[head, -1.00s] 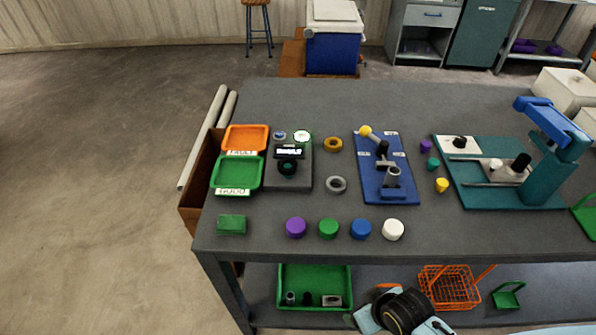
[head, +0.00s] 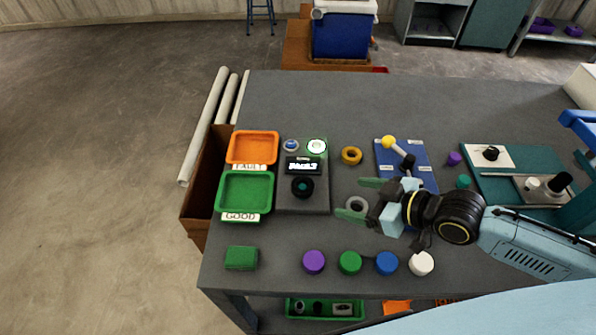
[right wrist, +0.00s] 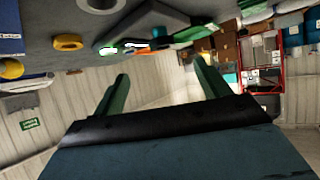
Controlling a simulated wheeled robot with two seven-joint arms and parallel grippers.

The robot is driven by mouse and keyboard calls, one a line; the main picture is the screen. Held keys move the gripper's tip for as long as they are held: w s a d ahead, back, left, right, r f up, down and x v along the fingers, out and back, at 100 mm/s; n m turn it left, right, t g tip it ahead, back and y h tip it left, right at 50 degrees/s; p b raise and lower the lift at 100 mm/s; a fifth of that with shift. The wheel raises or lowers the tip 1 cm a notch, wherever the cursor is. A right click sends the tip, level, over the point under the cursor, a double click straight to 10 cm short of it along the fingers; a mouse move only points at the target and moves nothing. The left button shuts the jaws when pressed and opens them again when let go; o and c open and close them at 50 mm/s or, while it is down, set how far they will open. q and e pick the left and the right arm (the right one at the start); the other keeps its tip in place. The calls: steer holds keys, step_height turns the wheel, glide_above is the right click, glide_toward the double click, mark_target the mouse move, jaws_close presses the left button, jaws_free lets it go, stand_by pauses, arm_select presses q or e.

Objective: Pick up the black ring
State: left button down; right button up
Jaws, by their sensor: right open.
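The black ring (head: 302,187) sits at the front of a grey tester unit (head: 316,207), below its small dark display; a dark teal centre shows inside it. My right gripper (head: 361,198) is open and empty, reaching in from the right with its green fingers pointing left. It is to the right of the black ring, apart from it, over the area of a grey ring (head: 357,205) that it partly covers. The open fingers also show in the right wrist view (right wrist: 162,88), where I cannot clearly make out the black ring. My left gripper is not in view.
Left of the tester are an orange tray (head: 231,149) and a green tray (head: 222,193). A yellow-orange ring (head: 351,155) lies behind my gripper. A blue board (head: 419,155) with a lever stands right. Purple (head: 314,262), green, blue and white caps line the front.

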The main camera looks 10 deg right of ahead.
glide_toward(301, 186)
steer(key=shift+w+a+f+b, duration=0.2)
steer(key=shift+w+f+b, duration=0.1)
steer(key=shift+w+f, duration=0.25)
steer(key=shift+w+a+f, duration=0.2)
steer(key=shift+a, duration=0.05)
steer(key=x, duration=0.5)
steer(key=shift+a+r, duration=0.1)
steer(key=shift+r, duration=0.1)
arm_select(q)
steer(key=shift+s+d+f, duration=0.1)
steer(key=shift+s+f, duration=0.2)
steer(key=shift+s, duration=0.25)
arm_select(e)
steer(key=shift+c, duration=0.3)
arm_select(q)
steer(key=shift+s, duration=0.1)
arm_select(e)
steer(key=c, duration=1.1)
